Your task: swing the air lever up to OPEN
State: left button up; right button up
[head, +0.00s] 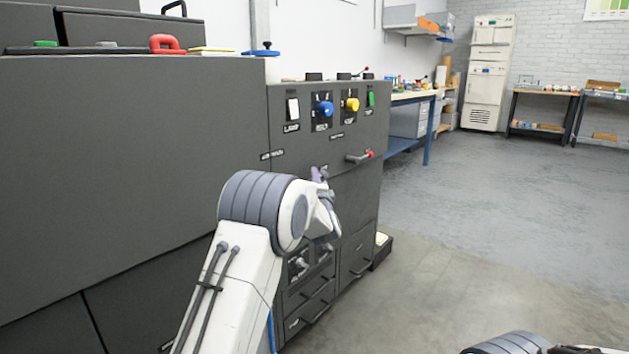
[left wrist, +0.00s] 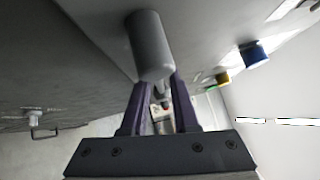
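A dark machine front (head: 330,140) carries a grey lever with a red part (head: 360,157), lying roughly level below the knobs. I cannot read its label or say if it is the air lever. My left gripper (head: 325,204) is by the panel, left of and below that lever. In the left wrist view a thick grey cylinder (left wrist: 150,45), perhaps a lever handle, covers the fingertips of my left gripper (left wrist: 158,82). The fingers are apart; whether they press on the cylinder is hidden. My right gripper is out of view.
Above are a white lamp switch (head: 292,109), a blue knob (head: 326,109), a yellow knob (head: 352,104) and a green switch (head: 371,99). Drawers (head: 308,310) with protruding handles are below. A blue-legged bench (head: 428,135) stands behind. The floor (head: 480,240) at right is clear.

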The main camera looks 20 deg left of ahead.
pick_arm(q)
grip_shut()
jog(key=shift+f, duration=0.1)
dwell(1.1)
